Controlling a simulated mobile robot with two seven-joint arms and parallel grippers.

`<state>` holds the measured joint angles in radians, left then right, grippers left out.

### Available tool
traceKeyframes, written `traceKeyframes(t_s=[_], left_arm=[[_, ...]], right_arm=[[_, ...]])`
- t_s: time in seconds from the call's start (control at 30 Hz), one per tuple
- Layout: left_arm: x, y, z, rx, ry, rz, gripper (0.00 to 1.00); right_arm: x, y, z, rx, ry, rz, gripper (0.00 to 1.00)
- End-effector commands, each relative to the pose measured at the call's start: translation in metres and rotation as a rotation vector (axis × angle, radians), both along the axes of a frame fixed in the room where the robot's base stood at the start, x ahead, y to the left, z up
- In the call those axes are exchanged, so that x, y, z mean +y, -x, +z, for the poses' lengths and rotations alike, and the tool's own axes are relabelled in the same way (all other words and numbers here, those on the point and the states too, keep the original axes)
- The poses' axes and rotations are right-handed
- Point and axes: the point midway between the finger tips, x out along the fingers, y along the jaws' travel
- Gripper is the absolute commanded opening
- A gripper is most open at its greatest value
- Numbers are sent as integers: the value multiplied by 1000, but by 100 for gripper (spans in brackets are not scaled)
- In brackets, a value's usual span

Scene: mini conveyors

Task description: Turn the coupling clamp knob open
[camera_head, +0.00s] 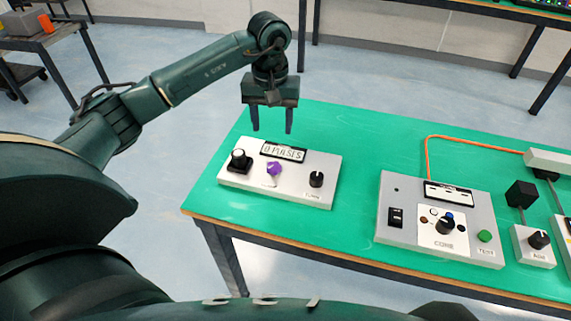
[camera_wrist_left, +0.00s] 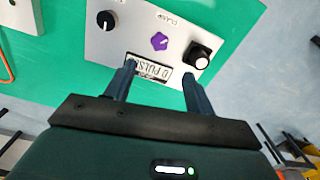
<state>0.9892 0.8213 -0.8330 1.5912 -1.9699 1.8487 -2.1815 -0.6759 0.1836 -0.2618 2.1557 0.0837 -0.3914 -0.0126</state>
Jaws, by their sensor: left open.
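The purple lobed knob (camera_head: 274,168) sits in the middle of a white control box (camera_head: 298,199) on the green table. In the left wrist view the purple knob (camera_wrist_left: 160,41) has a label beside it that seems to read CLAMP. My left gripper (camera_head: 272,131) points down with its two fingers apart and nothing between them. It hangs above the box's far side, near the display reading PULSES (camera_head: 283,151), apart from the knob. In the left wrist view the display lies between the fingertips (camera_wrist_left: 158,70), with the knob just beyond. My right gripper is not in view.
A grey box (camera_head: 394,239) with a switch, dial and green button stands to the right. An orange cable (camera_head: 428,160) runs behind it.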

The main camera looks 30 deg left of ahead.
Motion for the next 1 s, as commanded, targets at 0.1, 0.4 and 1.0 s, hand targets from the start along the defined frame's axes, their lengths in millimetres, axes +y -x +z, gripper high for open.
traceKeyframes(t_s=[0.1,0.4,1.0], left_arm=[[-1,1,-16,7,2,1,54],[-2,2,-78,7,6,0,54],[-2,0,-128,1,6,0,54]], right_arm=[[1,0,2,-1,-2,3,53],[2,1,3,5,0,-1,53],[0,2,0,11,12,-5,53]])
